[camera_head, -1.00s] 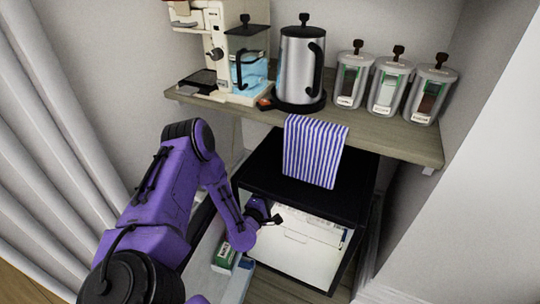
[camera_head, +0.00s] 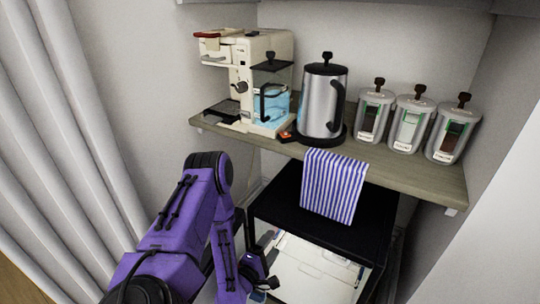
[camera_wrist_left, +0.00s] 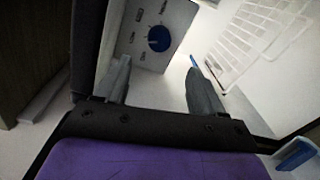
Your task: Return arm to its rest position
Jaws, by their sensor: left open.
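My purple left arm (camera_head: 178,240) comes in from the lower left in the head view. Its left gripper (camera_head: 268,264) is at the lower middle, in front of the left side of a black cabinet like a small fridge. In the left wrist view the two grey fingers of the gripper (camera_wrist_left: 160,84) are wide apart with nothing between them. Beyond them are a pale panel with a blue round knob (camera_wrist_left: 159,38) and a white wire rack (camera_wrist_left: 262,35). My right gripper is in neither view.
On the shelf are a coffee machine (camera_head: 262,48), a kettle (camera_head: 322,98) and three canisters (camera_head: 409,122). A pale curtain (camera_head: 60,150) hangs at left.

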